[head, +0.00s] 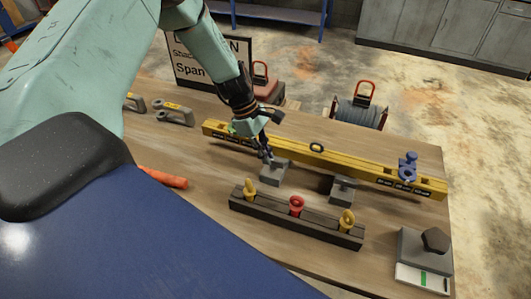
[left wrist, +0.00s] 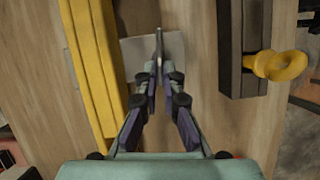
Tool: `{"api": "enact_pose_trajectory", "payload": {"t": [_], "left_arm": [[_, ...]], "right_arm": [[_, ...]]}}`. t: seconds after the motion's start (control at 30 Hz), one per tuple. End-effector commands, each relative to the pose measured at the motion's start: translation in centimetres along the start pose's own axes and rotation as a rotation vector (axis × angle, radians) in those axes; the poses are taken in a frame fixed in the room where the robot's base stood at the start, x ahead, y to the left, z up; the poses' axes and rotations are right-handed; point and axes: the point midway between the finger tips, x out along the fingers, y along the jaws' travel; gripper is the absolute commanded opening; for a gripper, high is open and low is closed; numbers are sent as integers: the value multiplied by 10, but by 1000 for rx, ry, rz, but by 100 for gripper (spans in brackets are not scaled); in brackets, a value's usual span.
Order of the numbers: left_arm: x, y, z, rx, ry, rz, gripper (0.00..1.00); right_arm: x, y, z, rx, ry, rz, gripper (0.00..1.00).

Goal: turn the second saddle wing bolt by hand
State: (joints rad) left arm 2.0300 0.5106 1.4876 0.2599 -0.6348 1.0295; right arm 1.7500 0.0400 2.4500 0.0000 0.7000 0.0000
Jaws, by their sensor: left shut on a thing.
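My left gripper (head: 267,156) points down over a grey block (head: 273,175) between the yellow beam (head: 320,158) and a dark rack. In the left wrist view, my left gripper (left wrist: 158,82) is shut on a thin, dark upright piece (left wrist: 158,45), apparently a wing bolt, standing over the grey block's plate (left wrist: 178,58). The fingers hide much of its lower part. A similar grey block (head: 343,190) with a raised part on top sits to the right. A blue fitting (head: 407,167) is on the beam's right end. My right gripper is not in view.
The dark rack (head: 280,214) in front holds yellow and red eye pieces. A grey block with a dark hexagonal knob (head: 435,240) stands at the right corner. A cable reel (head: 358,110) and a sign (head: 190,75) are behind. Orange carrot-like piece (head: 165,178) lies at left.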

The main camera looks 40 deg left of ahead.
Motion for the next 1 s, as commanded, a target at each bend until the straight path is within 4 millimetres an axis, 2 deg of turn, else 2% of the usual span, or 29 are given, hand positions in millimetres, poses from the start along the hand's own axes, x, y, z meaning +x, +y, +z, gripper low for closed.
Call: {"api": "enact_pose_trajectory", "payload": {"t": [0.33,0.63,0.67,0.9,1.0], "left_arm": [[-2,-2,1,-96,-1,40,0],[0,-2,0,-113,-1,49,0],[0,-2,0,-113,-1,49,9],[0,-2,0,-112,0,48,29],[0,-2,0,-111,0,47,29]], "right_arm": [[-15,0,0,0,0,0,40],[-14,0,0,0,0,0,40],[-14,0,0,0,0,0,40],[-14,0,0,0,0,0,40],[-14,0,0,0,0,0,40]]}}
